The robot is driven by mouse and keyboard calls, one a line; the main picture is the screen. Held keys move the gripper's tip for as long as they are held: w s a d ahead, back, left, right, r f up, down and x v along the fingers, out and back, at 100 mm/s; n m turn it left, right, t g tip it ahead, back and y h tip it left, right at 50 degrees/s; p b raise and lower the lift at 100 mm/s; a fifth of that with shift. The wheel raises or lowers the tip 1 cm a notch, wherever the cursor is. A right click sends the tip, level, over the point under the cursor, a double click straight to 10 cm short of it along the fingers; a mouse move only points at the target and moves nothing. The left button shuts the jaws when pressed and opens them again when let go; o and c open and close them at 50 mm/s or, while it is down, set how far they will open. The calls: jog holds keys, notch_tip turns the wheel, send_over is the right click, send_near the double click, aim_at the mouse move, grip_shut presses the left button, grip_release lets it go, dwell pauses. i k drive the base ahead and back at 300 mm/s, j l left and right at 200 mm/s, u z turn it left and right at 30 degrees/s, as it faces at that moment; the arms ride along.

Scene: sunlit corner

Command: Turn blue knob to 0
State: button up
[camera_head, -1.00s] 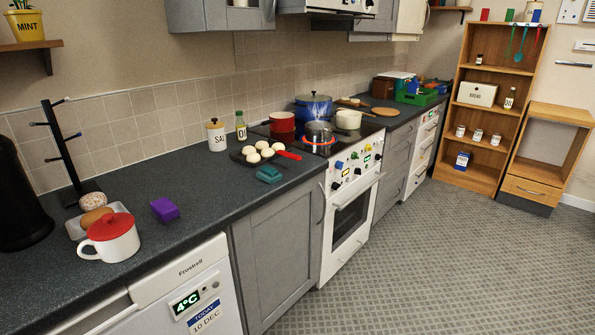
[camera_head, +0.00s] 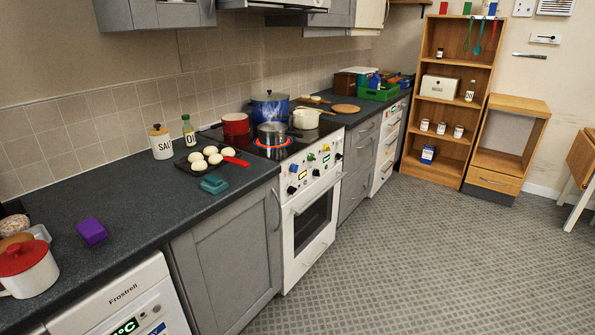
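The white stove (camera_head: 312,222) stands in the counter row at the middle of the picture. Its front panel carries several coloured knobs and small displays. The blue knob (camera_head: 293,168) is at the panel's upper left; its pointer and the number it is set to are too small to read. A green knob (camera_head: 311,157) sits to its right. A steel pot (camera_head: 272,132) stands on the hob over a ring that glows orange-red. My gripper is not in view.
A red pot (camera_head: 236,123), a blue pot (camera_head: 270,104) and a cream pot (camera_head: 307,118) also stand on the hob. A dark tray of white rolls, with a red handle (camera_head: 236,161), lies left of it. The tiled floor (camera_head: 400,255) before the stove is clear.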

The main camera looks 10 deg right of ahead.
aim_at(293, 167)
jog(key=i+l+u, duration=0.1)
jog(key=i+l, duration=0.15)
jog(key=i+l+u, duration=0.1)
jog(key=i+l, duration=0.2)
jog(key=i+l+u, duration=0.1)
jog(key=i+l, duration=0.2)
jog(key=i+l+u, duration=0.25)
jog(key=i+l, duration=0.25)
jog(key=l, duration=0.25)
jog(key=i+l+u, duration=0.1)
jog(key=i+l, duration=0.15)
jog(key=i+l+u, duration=0.1)
jog(key=l, duration=0.45)
jog(key=i+l+u, duration=0.1)
jog(key=i+l, duration=0.2)
jog(key=l, duration=0.1)
